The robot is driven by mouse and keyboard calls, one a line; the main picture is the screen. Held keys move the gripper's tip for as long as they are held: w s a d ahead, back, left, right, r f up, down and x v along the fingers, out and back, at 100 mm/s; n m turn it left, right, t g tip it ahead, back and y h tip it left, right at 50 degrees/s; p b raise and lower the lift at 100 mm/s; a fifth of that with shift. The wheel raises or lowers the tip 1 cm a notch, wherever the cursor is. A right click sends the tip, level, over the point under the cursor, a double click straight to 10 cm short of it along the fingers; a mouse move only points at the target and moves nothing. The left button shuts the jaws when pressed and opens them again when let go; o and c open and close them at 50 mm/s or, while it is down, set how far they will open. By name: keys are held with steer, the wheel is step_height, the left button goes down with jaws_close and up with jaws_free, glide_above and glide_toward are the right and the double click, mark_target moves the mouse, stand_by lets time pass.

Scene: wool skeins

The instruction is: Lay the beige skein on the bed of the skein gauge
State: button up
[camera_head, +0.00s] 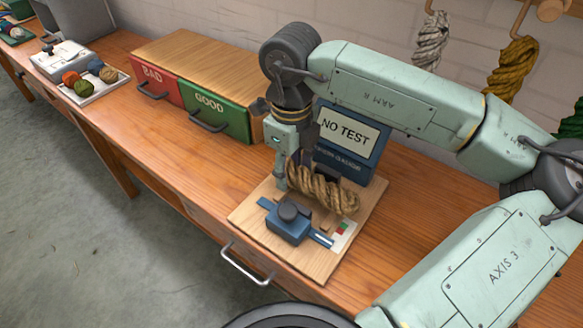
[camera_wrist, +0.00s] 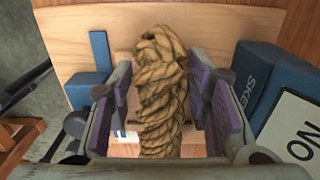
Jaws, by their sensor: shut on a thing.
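The beige skein (camera_head: 325,190) is a twisted, rope-like hank held by my gripper (camera_head: 287,172) over the skein gauge. In the wrist view the skein (camera_wrist: 160,85) lies between the purple pads of my gripper (camera_wrist: 160,100), one finger on each side. The skein gauge has a pale wooden base (camera_head: 255,222), a blue block with a dark knob (camera_head: 289,222), and a blue display (camera_head: 347,140) reading NO TEST. The skein hides much of the bed behind the blue block. I cannot tell whether it touches the bed.
A red BAD drawer (camera_head: 153,82) and a green GOOD drawer (camera_head: 214,109) stand left of the gauge. A tray (camera_head: 110,88) with several coloured balls is farther left. White (camera_head: 431,40) and mustard (camera_head: 514,65) skeins hang on the wall. The tabletop before the drawers is clear.

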steer(key=shift+f, duration=0.45)
steer(key=shift+f, duration=0.2)
steer(key=o, duration=1.2)
steer(key=shift+r, duration=0.15)
steer(key=shift+r, duration=0.2)
step_height(320, 180, up, 12)
steer(key=shift+f+b, duration=0.1)
steer(key=shift+b, duration=1.15)
